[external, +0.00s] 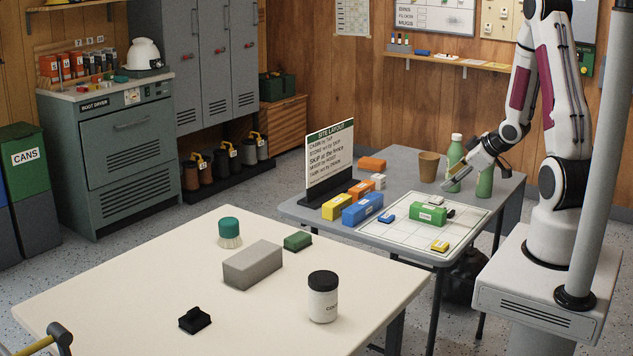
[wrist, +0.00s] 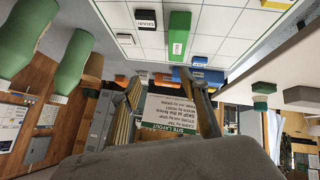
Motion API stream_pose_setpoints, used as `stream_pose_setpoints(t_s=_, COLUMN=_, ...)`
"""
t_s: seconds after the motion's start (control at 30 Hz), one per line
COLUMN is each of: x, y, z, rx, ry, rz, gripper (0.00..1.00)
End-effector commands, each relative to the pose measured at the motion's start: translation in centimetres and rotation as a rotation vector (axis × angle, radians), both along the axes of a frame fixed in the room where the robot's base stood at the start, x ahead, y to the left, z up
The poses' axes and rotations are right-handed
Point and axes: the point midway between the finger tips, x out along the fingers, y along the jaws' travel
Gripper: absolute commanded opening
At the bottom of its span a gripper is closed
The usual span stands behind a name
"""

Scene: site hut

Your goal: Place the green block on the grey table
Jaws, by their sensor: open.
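A green block (external: 428,213) with a white label lies on the white gridded sheet (external: 400,238), which rests on the grey table (external: 295,207). It also shows in the wrist view (wrist: 179,33). A smaller dark green block-like piece (external: 298,241) lies on the cream table at the front. My gripper (external: 453,182) is above the grey table, behind and to the right of the labelled green block, close to the green bottles. In the wrist view its two fingers (wrist: 168,98) are apart with nothing held between them.
Two green bottles (external: 485,182) and a brown cup (external: 428,166) stand near my gripper. Yellow, blue and orange blocks (external: 362,208) lie beside an upright sign (external: 329,158). Small labelled pieces (external: 440,246) lie on the sheet. The cream table (external: 130,285) holds a grey block and a jar.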

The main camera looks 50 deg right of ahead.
Motion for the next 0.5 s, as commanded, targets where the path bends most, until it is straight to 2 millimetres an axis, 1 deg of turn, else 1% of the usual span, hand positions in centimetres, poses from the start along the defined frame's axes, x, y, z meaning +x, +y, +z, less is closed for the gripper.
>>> stream_pose_setpoints(t_s=0.03, x=0.4, y=0.2, z=1.0, rx=-0.017, ry=0.008, rz=-0.003, gripper=0.44)
stream_pose_setpoints(t_s=0.27, x=0.7, y=1.3, z=4.5, rx=-0.06, ry=0.056, rz=-0.046, gripper=0.44)
stream_pose_setpoints(t_s=0.5, x=0.5, y=3.3, z=8.3, rx=-0.079, ry=0.088, rz=-0.095, gripper=0.44)
